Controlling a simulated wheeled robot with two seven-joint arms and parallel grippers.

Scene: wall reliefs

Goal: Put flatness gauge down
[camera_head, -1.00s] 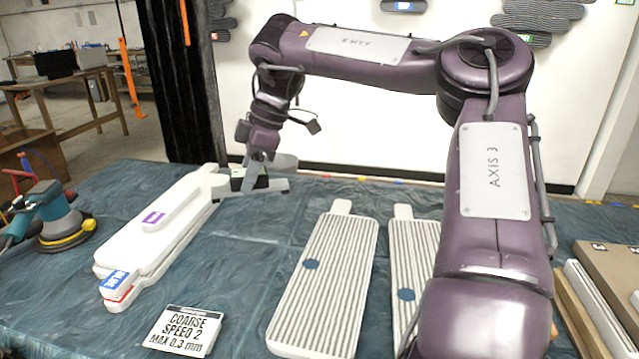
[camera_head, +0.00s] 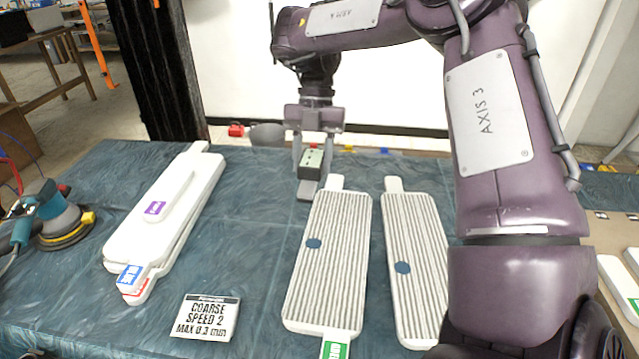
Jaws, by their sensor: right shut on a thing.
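Gripper and gauge are just behind the tabbed top end of the nearer ribbed panel (camera_head: 328,260). I cannot tell whether the gauge touches the blue-covered table (camera_head: 250,230). My left gripper is not in view.
A second ribbed panel (camera_head: 416,265) lies to the right, partly behind my arm. Smooth white panels (camera_head: 165,215) are stacked at left. A sander (camera_head: 55,220) and a "COARSE SPEED 2" card (camera_head: 206,317) lie nearby. The cloth between stack and ribbed panels is clear.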

